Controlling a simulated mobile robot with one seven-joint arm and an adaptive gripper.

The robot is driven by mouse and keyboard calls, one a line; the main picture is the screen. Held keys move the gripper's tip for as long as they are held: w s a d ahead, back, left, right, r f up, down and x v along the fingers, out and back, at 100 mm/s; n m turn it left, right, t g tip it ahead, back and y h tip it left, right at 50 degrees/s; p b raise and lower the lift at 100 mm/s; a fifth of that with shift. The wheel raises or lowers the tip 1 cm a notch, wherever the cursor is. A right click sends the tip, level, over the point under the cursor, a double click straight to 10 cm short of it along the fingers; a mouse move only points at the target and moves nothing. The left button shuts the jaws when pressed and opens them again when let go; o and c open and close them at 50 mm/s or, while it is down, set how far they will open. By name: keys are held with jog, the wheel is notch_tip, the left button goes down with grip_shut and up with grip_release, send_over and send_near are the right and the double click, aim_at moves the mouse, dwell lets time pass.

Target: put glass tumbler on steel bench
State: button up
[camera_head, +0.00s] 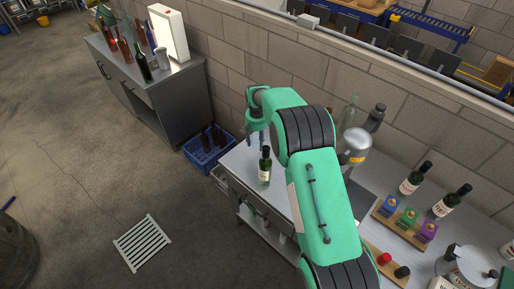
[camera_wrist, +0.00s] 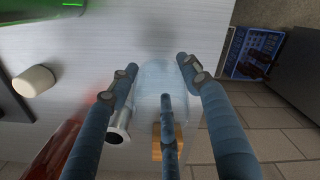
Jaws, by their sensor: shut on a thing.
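My gripper (camera_head: 258,132) is over the far left end of the pale, brushed-topped steel bench (camera_head: 236,163). In the wrist view its blue-grey fingers (camera_wrist: 160,75) are closed around a clear, faint glass tumbler (camera_wrist: 152,82). The tumbler's outline is hard to make out against the bench top (camera_wrist: 100,50). In the head view my arm and gripper hide most of the tumbler. I cannot tell from these frames whether the tumbler touches the bench top.
A dark wine bottle (camera_head: 265,166) stands on the bench close to my gripper. A blue crate (camera_head: 207,148) sits on the floor beyond the bench end. Bottles, small boxes (camera_head: 407,218) and a steel vessel (camera_head: 354,145) crowd the bench's right side. A grey cabinet (camera_head: 160,98) stands farther left.

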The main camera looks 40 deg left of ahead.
aim_at(257, 147)
jog(key=shift+f, duration=2.05)
jog(key=shift+f, duration=0.15)
jog(key=o, duration=1.2)
notch_tip(257, 147, up, 12)
